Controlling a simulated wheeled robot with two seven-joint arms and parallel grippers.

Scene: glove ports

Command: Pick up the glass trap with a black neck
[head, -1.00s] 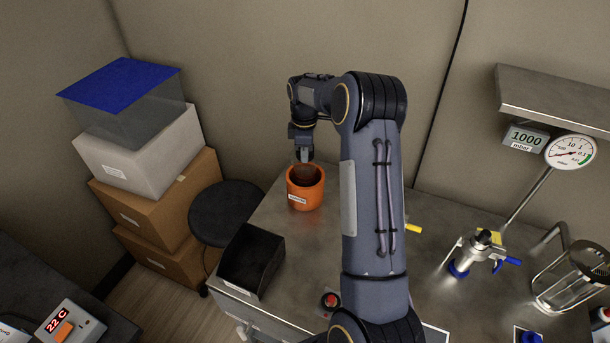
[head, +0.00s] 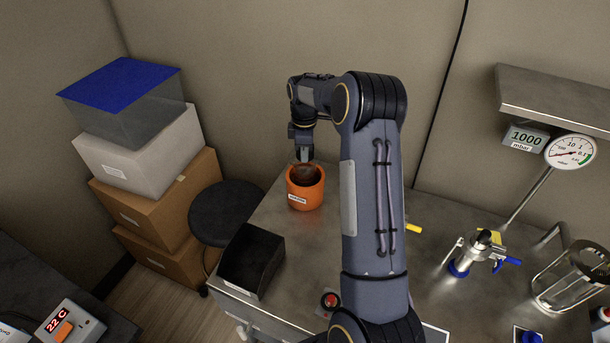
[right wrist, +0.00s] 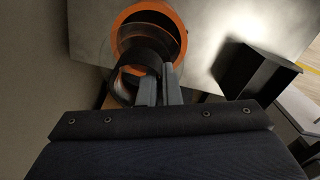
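The orange pot (head: 305,194) with a white label stands on the steel bench near its far left end. My right gripper (head: 304,158) reaches down over it. In the right wrist view, its fingers (right wrist: 160,80) are close together on the rim of a black ring. This ring looks like the black neck of the glass trap (right wrist: 143,56). Faint clear glass shows around the ring, over the orange pot (right wrist: 128,18). How deep the trap sits in the pot is hard to tell. My left gripper is not in view.
A black open bin (head: 250,262) stands left of my right arm. A clear glass vessel in a metal frame (head: 570,278) and a metal valve with blue parts (head: 478,252) stand at the right. A gauge (head: 570,151) and a steel shelf (head: 555,95) are behind them.

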